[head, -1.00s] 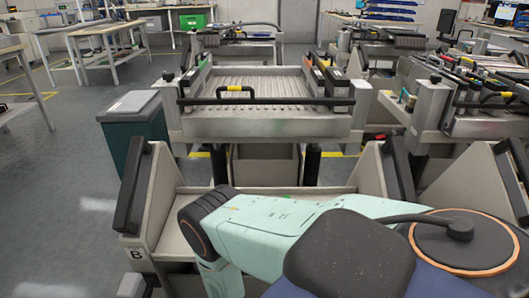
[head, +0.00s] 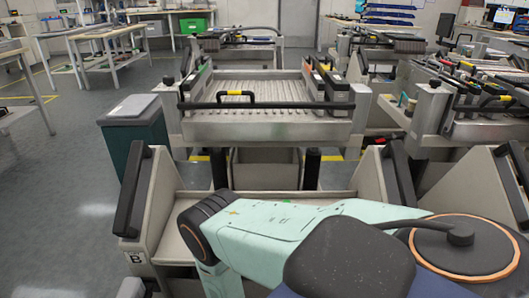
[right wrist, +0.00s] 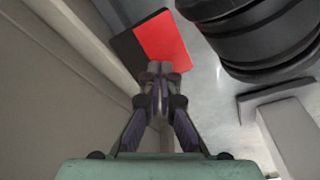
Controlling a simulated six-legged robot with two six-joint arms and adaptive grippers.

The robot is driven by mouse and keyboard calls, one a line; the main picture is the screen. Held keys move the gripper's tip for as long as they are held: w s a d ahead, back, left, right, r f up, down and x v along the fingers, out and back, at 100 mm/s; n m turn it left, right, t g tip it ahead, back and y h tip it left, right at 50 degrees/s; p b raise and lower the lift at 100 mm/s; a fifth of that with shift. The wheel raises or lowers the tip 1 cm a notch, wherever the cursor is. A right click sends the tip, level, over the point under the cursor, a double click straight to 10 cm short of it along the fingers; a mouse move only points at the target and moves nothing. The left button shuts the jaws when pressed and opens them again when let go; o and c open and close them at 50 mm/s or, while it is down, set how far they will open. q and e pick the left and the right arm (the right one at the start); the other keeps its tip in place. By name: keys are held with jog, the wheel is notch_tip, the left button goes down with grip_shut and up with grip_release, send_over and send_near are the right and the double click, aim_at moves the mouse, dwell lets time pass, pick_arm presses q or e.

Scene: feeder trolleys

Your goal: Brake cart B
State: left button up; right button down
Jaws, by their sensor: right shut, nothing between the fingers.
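My left gripper is out of view.
A black, ribbed round part (right wrist: 255,40) sits close right of the pedal, and a pale wall (right wrist: 55,90) runs along the left. Behind cart B stands a loaded trolley (head: 265,127). A dark green bin (head: 132,125) stands at left; floor beyond it is open.

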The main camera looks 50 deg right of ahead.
notch_tip(320, 180, up, 10)
jog(key=p, duration=0.8)
dwell(0.3)
jog(key=s+r+m+g+p, duration=0.1)
jog(key=s+r+p, duration=0.1)
jog(key=s+r, duration=0.7)
jog(key=s+r+m+g+p, duration=0.1)
jog(key=s+r+p, duration=0.2)
jog(key=s+r, duration=0.7)
notch_tip(320, 180, up, 6)
jog(key=shift+s+a+r+m, duration=0.1)
jog(key=shift+s+a+m, duration=0.2)
jog(key=shift+a, duration=0.1)
